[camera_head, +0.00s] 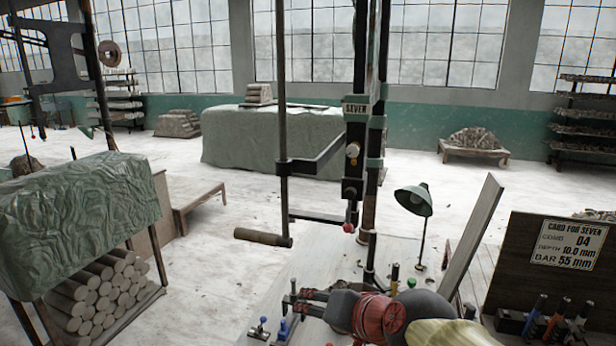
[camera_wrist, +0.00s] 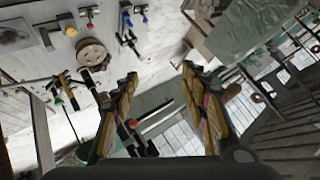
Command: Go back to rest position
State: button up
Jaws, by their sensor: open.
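My gripper (camera_head: 289,299) is at the bottom centre of the head view, its fingers pointing left above the pale bench top (camera_head: 262,300). In the wrist view my gripper (camera_wrist: 159,74) has its two yellow-and-black fingers spread wide apart. Nothing is held between them; the floor and windows show through the gap. My arm runs from the gripper to the lower right of the head view, with a red wrapped section. Part of the bench is hidden behind it.
An upright post frame labelled SEVEN (camera_head: 357,108) stands behind the bench, with a horizontal roller (camera_head: 262,237) on its left. A green lamp (camera_head: 414,200), leaning board (camera_head: 472,238) and card board (camera_head: 567,250) are right. Small blue clamps (camera_head: 283,330) lie near the gripper.

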jog(key=s+d+f+n+g+h, duration=0.1)
jog(key=s+d+f+g+h, duration=0.1)
jog(key=s+d+f, duration=0.3)
jog(key=s+d+f+n+g+h, duration=0.1)
jog(key=s+d+f+h, duration=0.2)
jog(key=s+d, duration=0.8)
notch_tip(320, 180, down, 2)
jog(key=s+b, duration=0.1)
jog(key=s, duration=0.1)
jog(key=shift+s+d+g, duration=0.35)
jog(key=shift+d+g, duration=0.05)
